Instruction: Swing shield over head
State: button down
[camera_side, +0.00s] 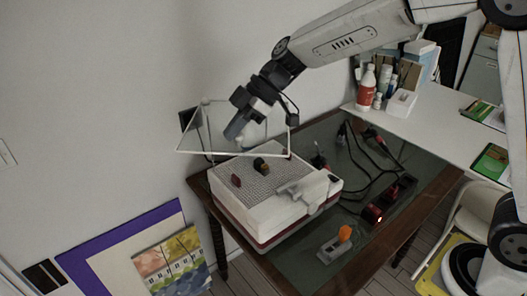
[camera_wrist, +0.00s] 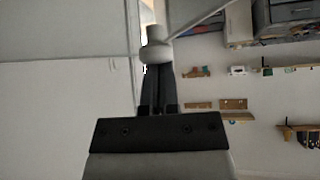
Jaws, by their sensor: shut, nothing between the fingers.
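A clear pane with a thin pale frame, which looks like the shield (camera_side: 190,152), stands tilted above the back of a white boxy machine (camera_side: 270,213). My gripper (camera_side: 233,131) points down at the pane, and its fingers overlap it in the side view. In the wrist view my fingers (camera_wrist: 157,88) are together, with a pale rounded knob (camera_wrist: 155,53) just beyond their tips. Whether they touch the knob is unclear. A pale block-like part (camera_side: 308,189) sits at the machine's front right edge; I cannot tell if it is the head.
The machine stands on a dark glass-topped table (camera_side: 330,262). Small dark and reddish pieces (camera_side: 260,165) lie on its gridded top. A grey device with an orange knob (camera_side: 343,234), black cables and a red-black power strip (camera_side: 389,205) lie right. A wall is close behind; bottles (camera_side: 366,88) stand farther back.

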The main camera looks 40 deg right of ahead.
aim_at(253, 140)
jog(key=d+n+g, duration=0.1)
jog(key=d, duration=0.1)
jog(key=d+n+g, duration=0.1)
jog(key=d, duration=0.2)
jog(key=d+n, duration=0.2)
jog(key=d, duration=0.1)
jog(key=shift+s+g, duration=0.15)
jog(key=shift+g, duration=0.25)
jog(key=d+n, duration=0.1)
jog(key=d, duration=0.1)
jog(key=w+d+n+g, duration=0.1)
jog(key=d, duration=0.1)
jog(key=d+n+g, duration=0.1)
jog(key=d, duration=0.1)
jog(key=shift+w+d, duration=0.1)
jog(key=shift+w, duration=0.3)
jog(key=shift+w+d, duration=0.45)
jog(key=shift+d, duration=0.35)
jog(key=shift+d, duration=0.1)
